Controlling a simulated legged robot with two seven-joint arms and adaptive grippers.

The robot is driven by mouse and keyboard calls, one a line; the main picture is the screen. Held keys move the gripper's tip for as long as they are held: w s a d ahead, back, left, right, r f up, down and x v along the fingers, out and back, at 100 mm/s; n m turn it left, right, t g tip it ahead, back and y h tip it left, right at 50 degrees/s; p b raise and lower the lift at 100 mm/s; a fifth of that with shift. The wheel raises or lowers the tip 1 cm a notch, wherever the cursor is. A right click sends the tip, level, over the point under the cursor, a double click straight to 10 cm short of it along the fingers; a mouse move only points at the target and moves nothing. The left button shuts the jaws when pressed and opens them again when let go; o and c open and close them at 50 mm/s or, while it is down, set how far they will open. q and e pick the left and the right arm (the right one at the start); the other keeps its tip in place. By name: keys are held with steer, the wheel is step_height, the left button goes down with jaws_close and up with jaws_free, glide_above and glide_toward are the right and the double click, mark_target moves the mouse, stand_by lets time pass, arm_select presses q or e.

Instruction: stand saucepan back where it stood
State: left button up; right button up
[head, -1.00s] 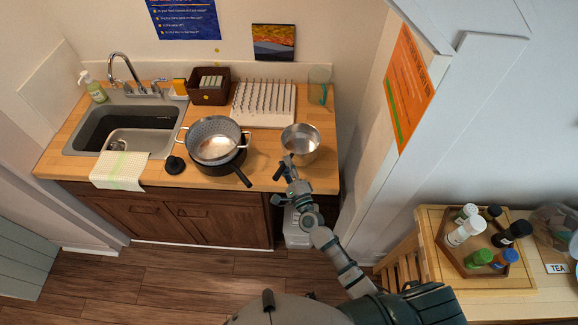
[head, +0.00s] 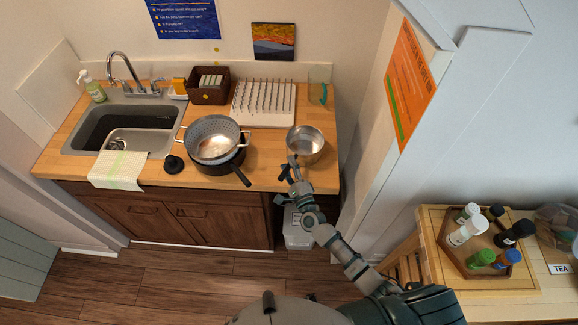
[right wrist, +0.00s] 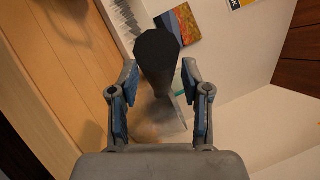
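The saucepan (head: 306,143) is a steel pan with a dark handle, near the right end of the wooden counter (head: 262,150). It looks about upright, mouth up. I cannot tell whether its base touches the counter. My right gripper (head: 290,167) is at its near left side. The steel body is blurred behind. My left gripper is not in view.
A steel colander (head: 213,128) sits in a black pan (head: 230,167) left of the saucepan. A black knob-like object (head: 174,164) lies beside it. A white peg rack (head: 263,117) and a glass jar (head: 318,86) stand behind. The wall closes off the right side.

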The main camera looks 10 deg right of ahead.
steer(key=shift+s+d+f, duration=0.15)
steer(key=shift+s, duration=0.1)
steer(key=b+v, duration=0.1)
steer(key=v, duration=1)
steer(key=shift+s+b, duration=0.3)
steer(key=shift+b, duration=0.05)
